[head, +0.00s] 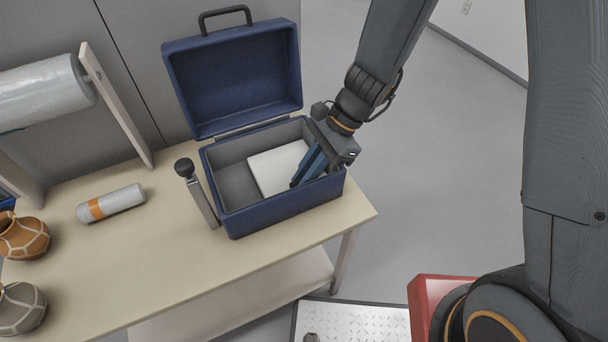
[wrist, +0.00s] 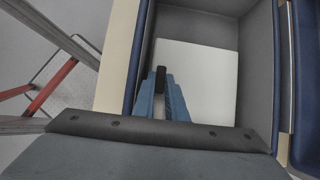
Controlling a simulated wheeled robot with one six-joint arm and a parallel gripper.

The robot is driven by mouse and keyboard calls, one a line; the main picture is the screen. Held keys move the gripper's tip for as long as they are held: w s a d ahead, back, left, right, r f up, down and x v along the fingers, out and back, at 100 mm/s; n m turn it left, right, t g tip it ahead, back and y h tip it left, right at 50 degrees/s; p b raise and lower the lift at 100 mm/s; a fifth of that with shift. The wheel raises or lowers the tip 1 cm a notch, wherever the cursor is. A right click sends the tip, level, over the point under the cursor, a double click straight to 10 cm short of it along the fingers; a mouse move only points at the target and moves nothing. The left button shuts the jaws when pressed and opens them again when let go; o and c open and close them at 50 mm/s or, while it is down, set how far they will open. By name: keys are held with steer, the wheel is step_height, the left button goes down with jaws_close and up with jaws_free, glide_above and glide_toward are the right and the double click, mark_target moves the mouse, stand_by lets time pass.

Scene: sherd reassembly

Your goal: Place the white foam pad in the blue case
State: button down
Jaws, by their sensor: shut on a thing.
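The blue case (head: 278,206) stands open on the table with its lid (head: 232,80) tipped up at the back. The white foam pad (head: 272,164) is inside the case's grey interior, toward the right part; it also shows in the wrist view (wrist: 205,85). My gripper (head: 298,180) reaches down into the case from the right, its blue fingers at the pad's near right edge. In the wrist view the fingers (wrist: 160,82) are close together and shut on the pad's edge. I cannot tell whether the pad rests fully on the case floor.
A grey upright post with a dark knob (head: 198,195) stands just left of the case. A grey roll with an orange band (head: 111,203) lies farther left. Two patterned pots (head: 22,238) sit at the left edge. The table (head: 170,260) is clear in front.

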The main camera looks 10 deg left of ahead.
steer(key=shift+f, duration=0.2)
steer(key=c, duration=2.1)
jaws_free()
steer(key=shift+r, duration=0.1)
steer(key=shift+r, duration=0.2)
steer(key=b+v, duration=0.1)
steer(key=v, duration=1.1)
steer(key=s+d+n+t+h, duration=0.1)
steer(key=s+d+n+h, duration=0.1)
steer(key=d+n, duration=0.2)
steer(key=s+d+n+t+h, duration=0.1)
steer(key=s+d+n, duration=0.1)
steer(key=d, duration=0.6)
steer(key=s+d+n+t+h, duration=0.1)
steer(key=s+d+n+h, duration=0.1)
steer(key=d+n, duration=0.3)
steer(key=shift+d+f+n+t+h, duration=0.2)
steer(key=shift+d+n+t+h, duration=0.15)
steer(key=shift+d, duration=0.4)
